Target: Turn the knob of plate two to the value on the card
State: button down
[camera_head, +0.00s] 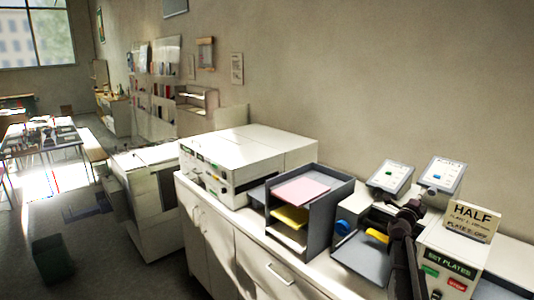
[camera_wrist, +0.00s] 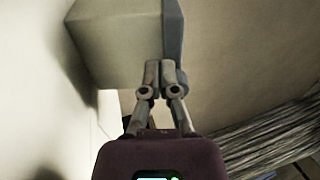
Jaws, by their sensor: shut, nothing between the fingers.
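A card (camera_head: 473,219) at the right reads HALF in large letters; its smaller lines are hard to read. It stands above a pale box (camera_head: 452,264) labelled SET PLATES, with a green and a red button. Two tilted white panels, a left one (camera_head: 390,177) and a right one (camera_head: 441,177), stand behind; their small labels are unreadable, so I cannot tell which belongs to plate two. A round blue knob (camera_head: 343,227) faces the front left. In the wrist view my gripper (camera_wrist: 166,66) is shut and empty, its fingertips against or in front of a pale block with a grey side (camera_wrist: 118,38).
My dark arm rises in front of the equipment and hides part of it. A yellow piece (camera_head: 377,235) sits beside it, above a grey tray (camera_head: 362,262). A dark paper sorter (camera_head: 341,193) and a white machine (camera_head: 235,150) stand left on the counter.

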jog(key=shift+b+v, duration=0.9)
jog(key=shift+v, duration=2.1)
jog(key=m, duration=0.3)
jog(key=s+r+m+p, duration=0.1)
jog(key=shift+d, duration=0.15)
jog(key=m, duration=0.3)
jog(key=s+r+m+p, duration=0.1)
jog(key=m, duration=0.1)
jog(key=shift+s+d, duration=0.1)
jog(key=shift+d, duration=0.05)
jog(key=m, duration=0.3)
jog(key=s+r+m+p, duration=0.1)
jog(key=m, duration=0.2)
jog(key=s+m, duration=0.1)
jog(key=m, duration=0.2)
jog(key=shift+d+r+p, duration=0.15)
jog(key=shift+r+p, duration=0.15)
jog(key=shift+w, duration=0.1)
jog(key=p+x, duration=0.2)
jog(key=x, duration=0.5)
